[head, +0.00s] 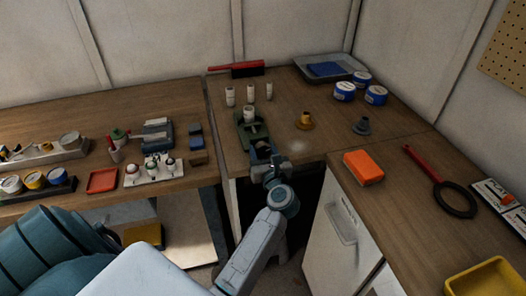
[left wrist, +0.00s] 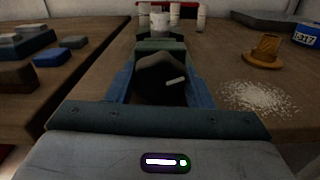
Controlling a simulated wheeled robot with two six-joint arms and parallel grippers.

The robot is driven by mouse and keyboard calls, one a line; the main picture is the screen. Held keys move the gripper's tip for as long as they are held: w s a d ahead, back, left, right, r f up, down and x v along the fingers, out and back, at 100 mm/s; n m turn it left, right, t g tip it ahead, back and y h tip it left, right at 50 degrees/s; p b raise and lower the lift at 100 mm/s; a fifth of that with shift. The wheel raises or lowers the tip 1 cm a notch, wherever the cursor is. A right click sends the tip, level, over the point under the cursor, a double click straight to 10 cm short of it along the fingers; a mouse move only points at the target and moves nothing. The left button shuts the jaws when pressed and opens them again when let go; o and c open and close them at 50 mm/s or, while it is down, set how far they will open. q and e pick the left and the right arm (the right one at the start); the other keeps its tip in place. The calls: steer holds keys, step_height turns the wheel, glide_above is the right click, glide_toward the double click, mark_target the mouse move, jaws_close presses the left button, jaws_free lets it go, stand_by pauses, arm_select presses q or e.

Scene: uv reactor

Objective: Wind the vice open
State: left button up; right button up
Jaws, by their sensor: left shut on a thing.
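The dark green vice (head: 243,130) stands near the front edge of the middle bench section. A pale cylindrical piece (head: 249,115) stands upright at its far end; I cannot tell whether the jaws clamp it. My left gripper (head: 262,153) is at the near end of the vice. In the left wrist view its blue fingers (left wrist: 160,92) lie on both sides of a dark rounded knob (left wrist: 160,68) with a small pale mark, and are shut on it. The vice body (left wrist: 160,45) shows behind the knob. My right gripper is not in view.
White speckles (left wrist: 255,97) and a brass-coloured flanged piece (head: 304,121) lie right of the vice. Several pale cylinders stand behind it. An orange block (head: 363,167) and a red-handled ring (head: 455,198) lie on the right bench. Small parts crowd the left bench.

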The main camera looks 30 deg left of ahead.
arm_select(q)
steer(key=n+b, duration=0.1)
steer(key=b, duration=0.1)
steer(key=n+b, duration=0.1)
steer(key=shift+f+b, duration=0.35)
steer(key=shift+b, duration=0.05)
steer(key=shift+r+n+b, duration=0.25)
steer(key=shift+n+b, duration=0.5)
steer(key=shift+n, duration=0.15)
steer(key=shift+r, duration=0.1)
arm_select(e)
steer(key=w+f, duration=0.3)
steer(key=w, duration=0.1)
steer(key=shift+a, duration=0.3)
arm_select(q)
steer(key=o, duration=1)
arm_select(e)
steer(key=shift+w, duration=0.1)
